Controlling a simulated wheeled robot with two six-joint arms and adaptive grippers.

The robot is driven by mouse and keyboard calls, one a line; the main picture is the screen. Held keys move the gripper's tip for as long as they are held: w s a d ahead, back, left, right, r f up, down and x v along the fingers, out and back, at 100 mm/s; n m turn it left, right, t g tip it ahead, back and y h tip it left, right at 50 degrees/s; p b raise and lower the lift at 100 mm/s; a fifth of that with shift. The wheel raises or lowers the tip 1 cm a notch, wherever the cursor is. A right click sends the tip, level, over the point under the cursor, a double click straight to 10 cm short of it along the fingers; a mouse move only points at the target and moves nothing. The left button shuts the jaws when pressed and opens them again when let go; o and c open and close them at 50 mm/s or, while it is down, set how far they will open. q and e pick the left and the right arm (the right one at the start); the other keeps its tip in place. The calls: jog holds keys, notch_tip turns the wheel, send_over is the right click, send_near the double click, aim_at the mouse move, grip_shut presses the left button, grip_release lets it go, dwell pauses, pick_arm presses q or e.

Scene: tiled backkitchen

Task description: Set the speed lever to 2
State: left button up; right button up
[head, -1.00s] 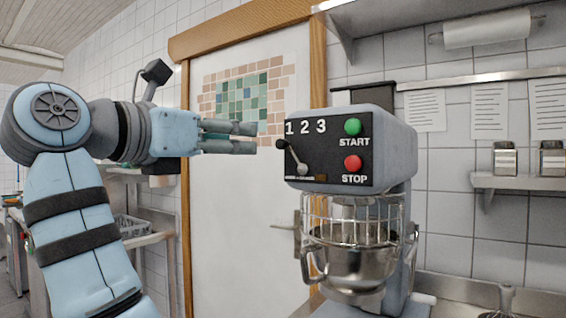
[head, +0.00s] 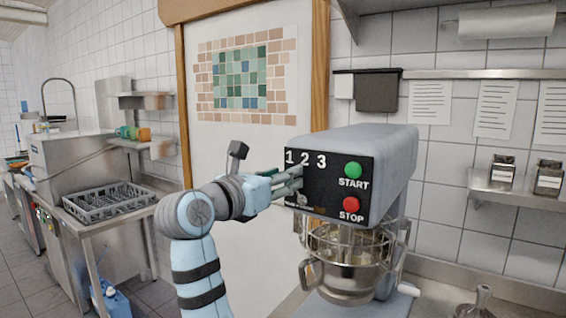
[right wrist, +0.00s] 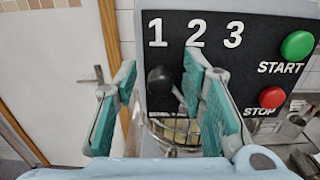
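The mixer (head: 370,150) has a black panel (head: 334,185) with the numbers 1, 2, 3, a green START button and a red STOP button. The speed lever's black knob (right wrist: 160,79) shows in the right wrist view, below the number 1. My right gripper (head: 290,183) is at the left part of the panel and hides most of the lever in the head view. In the right wrist view my right gripper (right wrist: 160,90) is open, its teal-padded fingers on either side of the knob, with gaps visible. My left gripper is not in view.
A steel bowl with a wire guard (head: 350,255) sits below the mixer head. A door (head: 240,150) is behind my arm. A steel table with a grey rack (head: 108,200) stands at the left. A wall shelf (head: 520,190) holds small containers at the right.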

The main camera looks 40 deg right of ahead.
aim_at(307, 169)
jog(key=shift+d, duration=0.3)
jog(key=shift+a, duration=0.15)
jog(key=shift+s+r, duration=0.1)
jog(key=shift+s, duration=0.1)
grip_shut()
jog(key=shift+s+d+r+m+b, duration=0.2)
jog(key=shift+s+m+b, duration=0.4)
jog(key=shift+m, duration=0.55)
jog(key=shift+s+d+r+m+b, duration=0.15)
jog(key=shift+s+m+b, duration=0.4)
jog(key=shift+m, duration=0.65)
jog(key=shift+s+d+r+m+b, duration=0.2)
jog(key=shift+s+m+b, duration=0.25)
jog(key=shift+m+b, duration=0.5)
